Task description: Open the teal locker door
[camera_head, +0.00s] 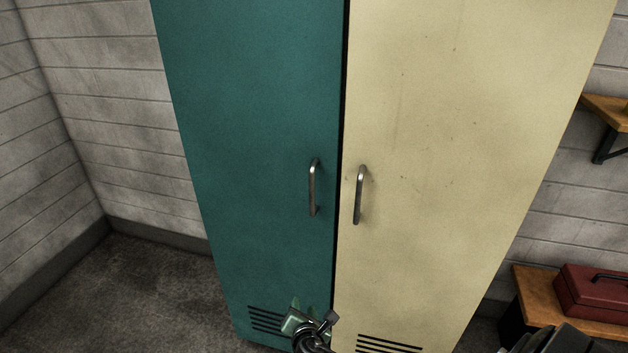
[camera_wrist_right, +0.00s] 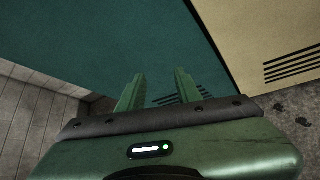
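The teal locker door (camera_head: 245,130) stands shut on the left of the locker, with a vertical metal bar handle (camera_head: 314,187) near its right edge. My right gripper (camera_head: 303,303) is low in front of the teal door near its vent slots, well below the handle. In the right wrist view its two green fingers (camera_wrist_right: 158,90) are apart with nothing between them, and the teal door (camera_wrist_right: 100,45) fills the view ahead. The handle does not show in the wrist view. My left gripper is not in view.
A cream locker door (camera_head: 440,130) with its own handle (camera_head: 360,195) is shut beside the teal one. A wooden bench (camera_head: 535,290) with a red toolbox (camera_head: 592,292) is at the right. The floor (camera_head: 130,295) at the left is clear up to the block wall.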

